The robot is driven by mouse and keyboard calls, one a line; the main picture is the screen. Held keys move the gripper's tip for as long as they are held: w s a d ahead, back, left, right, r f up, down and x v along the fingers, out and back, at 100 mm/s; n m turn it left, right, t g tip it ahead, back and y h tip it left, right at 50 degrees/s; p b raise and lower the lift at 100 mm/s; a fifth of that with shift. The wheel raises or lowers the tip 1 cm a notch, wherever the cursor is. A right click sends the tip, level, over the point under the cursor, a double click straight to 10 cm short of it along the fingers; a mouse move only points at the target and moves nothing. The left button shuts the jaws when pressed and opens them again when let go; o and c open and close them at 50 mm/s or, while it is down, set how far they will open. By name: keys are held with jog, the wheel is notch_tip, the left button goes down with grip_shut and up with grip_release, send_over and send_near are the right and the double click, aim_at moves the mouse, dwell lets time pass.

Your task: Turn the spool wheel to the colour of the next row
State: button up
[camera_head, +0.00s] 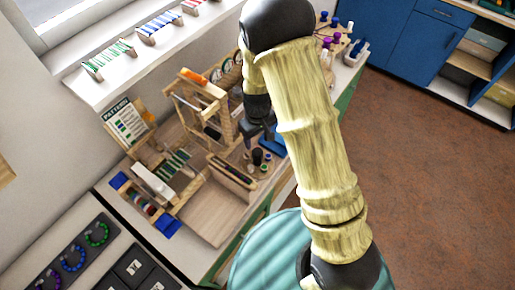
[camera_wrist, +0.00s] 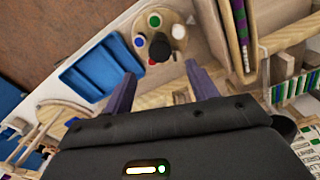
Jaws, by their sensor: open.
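The spool wheel (camera_wrist: 147,31) is a round wooden disc at the top middle of the wrist view. In the head view the black knob (camera_head: 257,156) stands just below my gripper (camera_head: 259,136). My gripper (camera_wrist: 160,74) is open, its two purple-grey fingers on either side of the knob in the wrist view. I cannot tell the height gap. The pattern card (camera_head: 125,120) leans at the back left; its rows are too small to read.
A blue tray (camera_wrist: 92,70) lies beside the wheel. A wooden frame (camera_head: 205,95) stands behind it, and a slotted wooden box (camera_head: 232,172) is close on its left. The bead board (camera_head: 172,166) lies further left. Brown floor is clear at the right.

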aim_at(257, 152)
notch_tip(257, 152, down, 8)
jog(key=shift+f+p, duration=0.1)
jog(key=shift+p, duration=0.8)
jog(key=c, duration=1)
